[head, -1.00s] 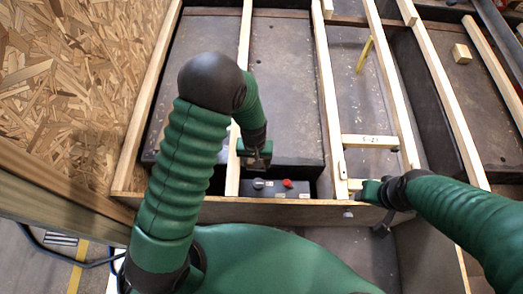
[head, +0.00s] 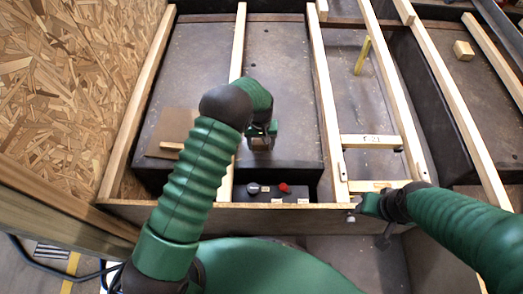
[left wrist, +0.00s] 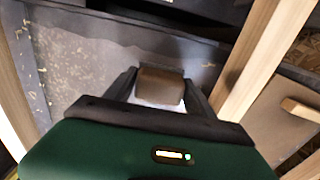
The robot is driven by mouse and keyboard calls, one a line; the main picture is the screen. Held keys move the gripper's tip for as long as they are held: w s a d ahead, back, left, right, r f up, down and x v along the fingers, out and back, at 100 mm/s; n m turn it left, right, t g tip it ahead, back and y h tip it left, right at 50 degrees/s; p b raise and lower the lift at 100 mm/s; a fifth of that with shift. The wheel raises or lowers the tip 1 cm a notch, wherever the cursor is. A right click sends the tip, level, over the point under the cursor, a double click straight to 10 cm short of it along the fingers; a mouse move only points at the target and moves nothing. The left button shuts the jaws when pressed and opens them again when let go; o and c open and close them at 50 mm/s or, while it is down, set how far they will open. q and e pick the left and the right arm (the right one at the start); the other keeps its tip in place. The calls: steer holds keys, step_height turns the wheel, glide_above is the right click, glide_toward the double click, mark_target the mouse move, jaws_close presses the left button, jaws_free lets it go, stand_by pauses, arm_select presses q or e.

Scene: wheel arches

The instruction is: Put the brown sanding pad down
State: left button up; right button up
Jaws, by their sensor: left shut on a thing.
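The brown sanding pad (left wrist: 160,85) shows in the left wrist view as a small brown block with a pale lower edge. It sits between the two dark fingers of my left gripper (left wrist: 160,94), which is shut on it. In the head view my left gripper (head: 262,142) is over the dark panel (head: 285,75), right of a wooden rail; the pad is hardly visible there. Whether the pad touches the panel I cannot tell. My right gripper (head: 357,207) is at the front wooden beam on the right; its fingers are too small to read.
A flat brown board with a wooden grip (head: 176,122) lies left of the rail (head: 237,80). A yellow stick (head: 362,55) and a wood block (head: 463,50) lie further right.

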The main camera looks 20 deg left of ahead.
mark_target(261, 148)
arm_select(q)
steer(key=shift+w+a+f, duration=0.25)
steer(key=shift+f, duration=0.1)
step_height(261, 148, down, 3)
steer(key=shift+a+b, duration=0.15)
steer(key=shift+b, duration=1.05)
steer(key=shift+d+r, duration=0.1)
steer(key=shift+d, duration=0.1)
steer(key=shift+c, duration=0.6)
steer(key=shift+d, duration=0.1)
steer(key=o, duration=1)
steer(key=shift+c, duration=0.2)
steer(key=o, duration=0.4)
steer(key=shift+c, duration=0.2)
